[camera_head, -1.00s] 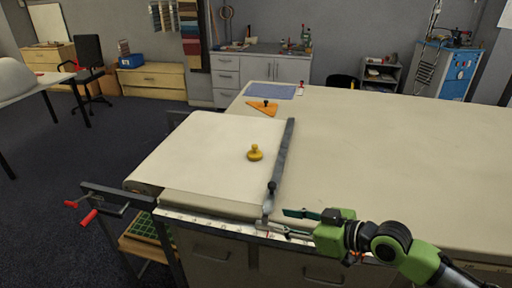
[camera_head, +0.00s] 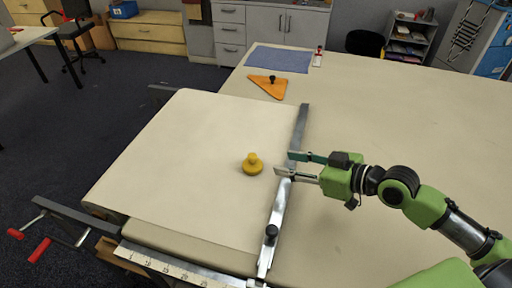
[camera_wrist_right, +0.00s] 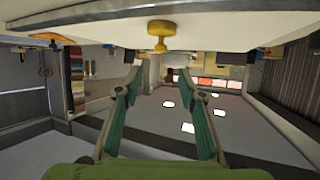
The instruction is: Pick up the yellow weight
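The yellow weight (camera_head: 252,164) stands upright on the cream cloth on the left part of the table, with a round base and a small knob on top. My right gripper (camera_head: 284,164) is just to the right of it, over the metal bar, with its fingers apart and pointing left toward the weight. In the right wrist view the weight (camera_wrist_right: 160,34) shows upside down beyond the open fingers (camera_wrist_right: 165,72), with a gap between. Nothing is between the fingers. My left gripper is not in view.
A metal bar (camera_head: 299,130) with a dark knob (camera_head: 271,233) runs along the cloth's right side. An orange triangle (camera_head: 268,86) and a blue-grey mat (camera_head: 280,59) lie farther back. A ruler strip (camera_head: 165,264) edges the front. The table's right part is mostly bare.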

